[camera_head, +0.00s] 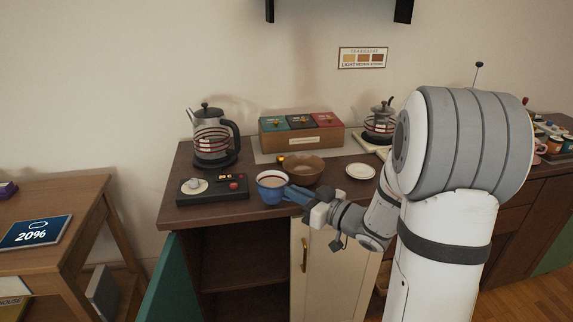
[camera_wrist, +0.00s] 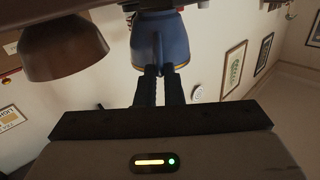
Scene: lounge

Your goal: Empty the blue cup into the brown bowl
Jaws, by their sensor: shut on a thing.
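The blue cup (camera_head: 270,188) is near the front edge of the dark wooden counter, with a pale interior and a dark reddish line inside. It looks upright or nearly so. My gripper (camera_head: 293,194) is shut on the right side of the cup. In the wrist view the fingers of my gripper (camera_wrist: 160,86) close on the cup's handle side, and the blue cup (camera_wrist: 155,45) fills the top middle. The brown bowl (camera_head: 304,172) sits just behind and right of the cup. The brown bowl (camera_wrist: 62,52) shows at the upper left in the wrist view.
A flat black device (camera_head: 212,190) lies left of the cup. A kettle (camera_head: 211,140) stands behind it. A wooden box with coloured lids (camera_head: 302,133) is behind the bowl, and a small white plate (camera_head: 360,171) is to its right. A green cabinet door (camera_head: 168,290) stands open below.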

